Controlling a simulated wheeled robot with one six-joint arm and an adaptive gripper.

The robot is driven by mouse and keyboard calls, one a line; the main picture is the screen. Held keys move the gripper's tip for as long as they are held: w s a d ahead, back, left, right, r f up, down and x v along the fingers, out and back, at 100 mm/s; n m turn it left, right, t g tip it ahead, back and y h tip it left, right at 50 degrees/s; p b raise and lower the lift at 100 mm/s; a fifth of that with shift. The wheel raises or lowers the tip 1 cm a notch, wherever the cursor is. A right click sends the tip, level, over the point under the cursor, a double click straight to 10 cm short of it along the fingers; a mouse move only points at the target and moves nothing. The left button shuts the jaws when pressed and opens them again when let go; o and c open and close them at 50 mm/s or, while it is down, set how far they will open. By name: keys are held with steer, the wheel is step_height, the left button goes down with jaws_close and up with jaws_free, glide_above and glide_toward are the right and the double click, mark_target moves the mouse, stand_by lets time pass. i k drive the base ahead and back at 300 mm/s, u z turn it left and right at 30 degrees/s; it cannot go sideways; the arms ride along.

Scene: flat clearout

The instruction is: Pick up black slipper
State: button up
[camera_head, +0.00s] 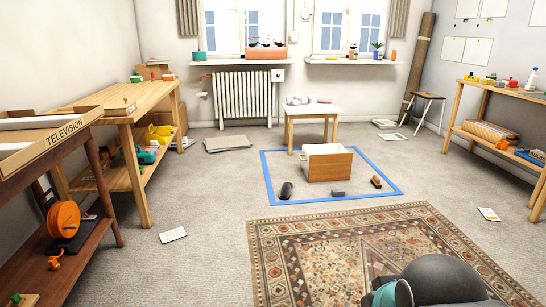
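A small black object that looks like the black slipper (286,190) lies on the carpet inside the blue tape outline (265,172), near its front left side. It is apart from the wooden drawer box (330,167) standing to its right and behind it. Nothing touches the slipper. Parts of my own arm fill the bottom right of the view, over the rug. My gripper's fingers do not show.
A small grey block (338,193) and a brown brush-like item (376,182) lie right of the slipper. A white-topped table (313,111) stands behind. The patterned rug (320,245) is in front. A paper (173,235) lies left; carpet between is clear.

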mark_target(286, 190)
steer(key=u, duration=0.75)
steer(key=i, duration=1.7)
steer(key=u, duration=0.45)
steer(key=i, duration=2.1)
steer(key=z, duration=1.15)
steer(key=i, duration=1.1)
steer(key=z, duration=0.55)
